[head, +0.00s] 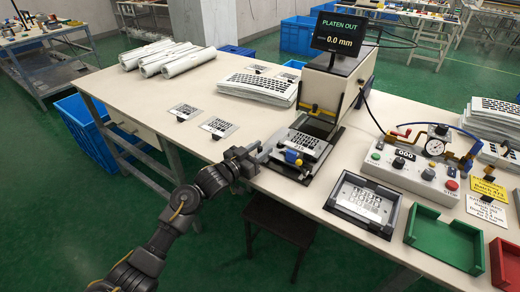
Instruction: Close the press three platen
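A beige press (337,85) stands near the table's front edge, with a dark display (341,34) on top reading "PLATEN OUT 0.0 mm". No press number is legible. Its platen (299,146) shows at the front, below the head, with a patterned keypad film on it. A blue part (292,157) sits at its near edge. My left gripper (247,159) is just left of the platen at the table's front edge, close to its left side. I cannot tell whether it touches, or how far its fingers are apart. My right gripper is not in view.
Right of the press are a framed film tray (362,205), a control box (415,170) with gauge and buttons, a green tray (445,238) and a red tray (506,263). Film cards (217,127), rolls (165,58) and a stack of sheets (257,86) lie left and behind.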

